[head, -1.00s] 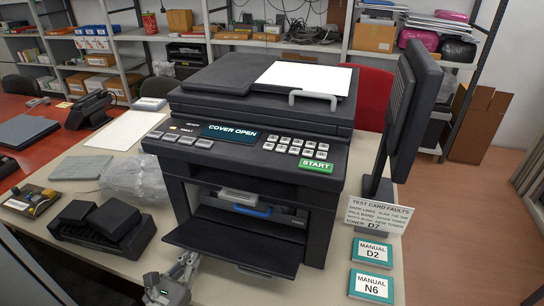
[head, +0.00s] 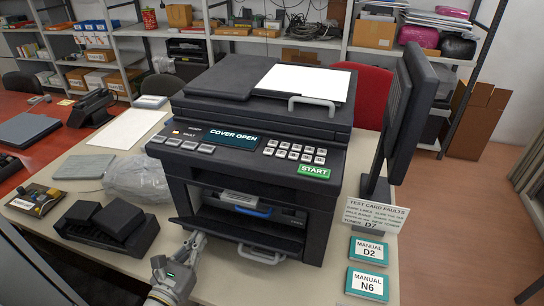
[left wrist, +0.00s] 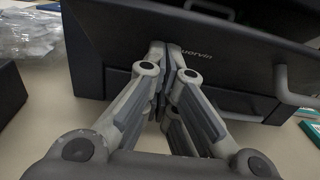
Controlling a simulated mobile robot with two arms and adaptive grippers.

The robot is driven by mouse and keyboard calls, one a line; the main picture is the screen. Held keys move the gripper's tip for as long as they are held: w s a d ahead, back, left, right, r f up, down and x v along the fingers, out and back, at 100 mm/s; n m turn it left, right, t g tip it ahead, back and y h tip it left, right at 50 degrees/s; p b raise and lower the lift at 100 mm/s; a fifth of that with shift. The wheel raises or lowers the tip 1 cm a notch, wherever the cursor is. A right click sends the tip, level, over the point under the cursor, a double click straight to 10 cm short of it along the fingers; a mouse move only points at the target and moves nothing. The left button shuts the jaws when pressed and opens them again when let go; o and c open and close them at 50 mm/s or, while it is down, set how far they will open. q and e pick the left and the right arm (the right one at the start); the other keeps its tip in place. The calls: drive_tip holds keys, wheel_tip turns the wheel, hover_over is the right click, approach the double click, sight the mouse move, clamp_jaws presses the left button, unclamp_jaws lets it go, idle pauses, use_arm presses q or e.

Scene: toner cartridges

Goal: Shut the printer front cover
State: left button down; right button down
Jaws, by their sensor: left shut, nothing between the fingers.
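The printer (head: 250,165) stands on the table with "COVER OPEN" on its display (head: 232,135). Its dark front cover (head: 235,233) is partly open, tilted up from flat, with the interior showing above it. A toner cartridge with a blue handle (head: 247,210) sits inside. My left gripper (head: 196,240) is shut and empty, low at the left front of the printer by the cover's outer side. In the left wrist view, its closed fingertips (left wrist: 172,58) are at a dark panel; I cannot tell whether they touch it. My right gripper is not in view.
A grey handle (head: 262,254) shows below the cover. A black tray-like object (head: 105,228) and a clear plastic bag (head: 138,178) lie to the left.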

sight(201, 224)
use_arm(q)
drive_tip(key=shift+w+d+r, duration=0.1)
drive_tip(key=shift+w+r, duration=0.25)
drive_tip(key=shift+r, duration=0.1)
drive_tip(key=shift+w+r+p, duration=0.1)
drive_tip(key=shift+p, duration=0.2)
drive_tip(key=shift+w+d+r+p, duration=0.35)
drive_tip(key=shift+w+r+p, duration=0.3)
drive_tip(key=shift+w, duration=0.2)
drive_tip(key=shift+w+d, duration=0.1)
drive_tip(key=shift+w, duration=0.15)
drive_tip(key=shift+w+d+r+p, duration=0.2)
drive_tip(key=shift+w+p, duration=0.1)
drive_tip(key=shift+w, duration=0.3)
drive_tip(key=shift+w+d+r+p, duration=0.2)
drive_tip(key=shift+w+p, duration=0.05)
drive_tip(key=shift+w, duration=0.45)
drive_tip(key=shift+d, duration=0.1)
